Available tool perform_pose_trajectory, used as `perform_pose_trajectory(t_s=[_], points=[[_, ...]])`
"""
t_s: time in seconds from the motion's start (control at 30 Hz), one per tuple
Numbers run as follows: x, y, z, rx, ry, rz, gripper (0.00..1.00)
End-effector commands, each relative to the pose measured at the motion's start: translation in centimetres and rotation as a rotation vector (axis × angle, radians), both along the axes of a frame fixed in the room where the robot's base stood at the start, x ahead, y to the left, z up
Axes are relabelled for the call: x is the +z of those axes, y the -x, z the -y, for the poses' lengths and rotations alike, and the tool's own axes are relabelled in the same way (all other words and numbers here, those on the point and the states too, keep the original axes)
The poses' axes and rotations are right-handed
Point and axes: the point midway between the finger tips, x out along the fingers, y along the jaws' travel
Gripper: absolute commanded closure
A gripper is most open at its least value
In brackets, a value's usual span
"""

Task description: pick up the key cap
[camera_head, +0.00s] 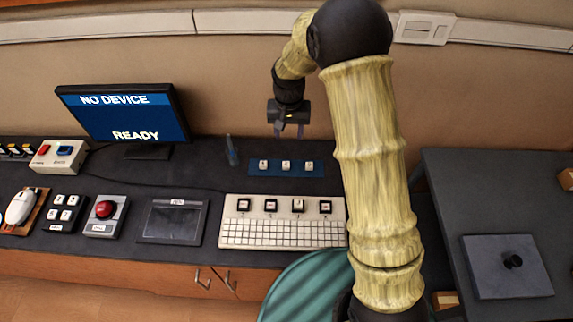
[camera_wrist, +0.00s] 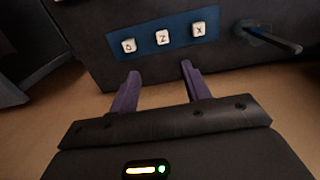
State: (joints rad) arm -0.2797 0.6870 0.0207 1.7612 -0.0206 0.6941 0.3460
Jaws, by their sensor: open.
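Three white key caps (camera_head: 286,165) sit in a row on a blue strip (camera_head: 256,173) on the dark desk, behind the keyboard. In the wrist view the middle cap (camera_wrist: 162,38) reads like Z and another cap (camera_wrist: 199,30) like X. The third cap (camera_wrist: 128,45) has an unclear mark. My gripper (camera_head: 289,131) is above and behind the strip in the head view, apart from the caps. In the wrist view its two purple fingers (camera_wrist: 160,71) are spread and empty, with the middle cap beyond the gap between them.
A slim upright blue object (camera_head: 232,152) stands left of the strip; a dark rod-like object (camera_wrist: 270,38) shows in the wrist view. The white keyboard (camera_head: 282,233) is in front. A monitor (camera_head: 124,113) stands at left. Desk between monitor and strip is mostly clear.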

Motion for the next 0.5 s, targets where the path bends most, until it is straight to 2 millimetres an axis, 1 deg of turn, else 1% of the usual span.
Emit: perform_pose_trajectory(t_s=[0.1,0.3,0.4,0.5], points=[[-2.1,0.1,-0.1,0.002,0.002,-0.005,0.53],[-5.6,0.1,-0.1,0.002,0.001,-0.004,0.53],[-7.2,0.1,0.0,0.001,0.001,-0.003,0.53],[-8.2,0.0,0.0,0.001,0.0,-0.001,0.53]])
